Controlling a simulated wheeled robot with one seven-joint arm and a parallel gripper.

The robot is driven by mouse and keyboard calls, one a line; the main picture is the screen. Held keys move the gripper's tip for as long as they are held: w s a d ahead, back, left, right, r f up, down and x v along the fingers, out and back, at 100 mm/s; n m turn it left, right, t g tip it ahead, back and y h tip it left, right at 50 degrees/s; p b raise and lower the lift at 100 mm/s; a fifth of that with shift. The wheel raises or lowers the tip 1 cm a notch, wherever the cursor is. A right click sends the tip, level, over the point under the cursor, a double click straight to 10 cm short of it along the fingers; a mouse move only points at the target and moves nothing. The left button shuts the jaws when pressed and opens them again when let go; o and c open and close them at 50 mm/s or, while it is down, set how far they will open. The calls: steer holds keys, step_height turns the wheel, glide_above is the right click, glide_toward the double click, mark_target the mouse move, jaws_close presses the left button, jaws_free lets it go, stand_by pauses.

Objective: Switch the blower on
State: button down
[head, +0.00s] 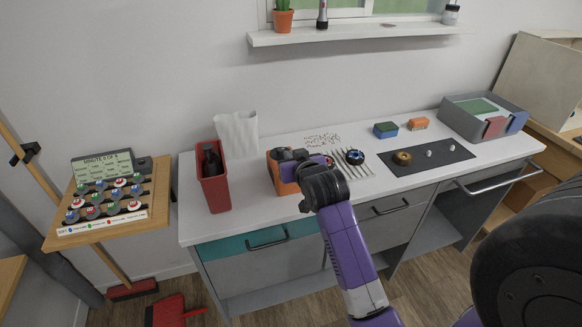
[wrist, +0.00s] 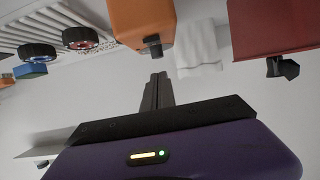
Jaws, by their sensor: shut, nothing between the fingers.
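An orange box (head: 284,182) stands on the white worktop, partly hidden behind my gripper. In the wrist view, which is upside down, the orange box (wrist: 142,18) has a short black part (wrist: 152,46) sticking out of its top. A red bin (head: 214,188) stands to its left with a dark object (head: 211,158) inside; it also shows in the wrist view (wrist: 270,25). I cannot tell for sure which of these is the blower. My gripper (head: 277,154) is shut and empty at the orange box's top; its fingertips (wrist: 158,76) appear close to the black part. Contact is unclear.
A white wavy holder (head: 237,134) stands behind. A white rack with wheels (head: 354,157), a dark mat (head: 440,157), sponges (head: 386,130) and a grey tray (head: 470,121) lie to the right. A wooden side stand (head: 150,205) holds a display at left.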

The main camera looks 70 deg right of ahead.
steer(key=shift+s+a+f, duration=0.1)
steer(key=shift+f, duration=0.9)
steer(key=shift+s+a+f, duration=0.1)
steer(key=shift+f, duration=0.85)
steer(key=shift+f, duration=0.1)
steer(key=shift+f, duration=0.25)
steer(key=shift+r, duration=0.1)
steer(key=shift+r+p, duration=0.75)
steer(key=shift+p, duration=0.1)
steer(key=shift+r, duration=0.1)
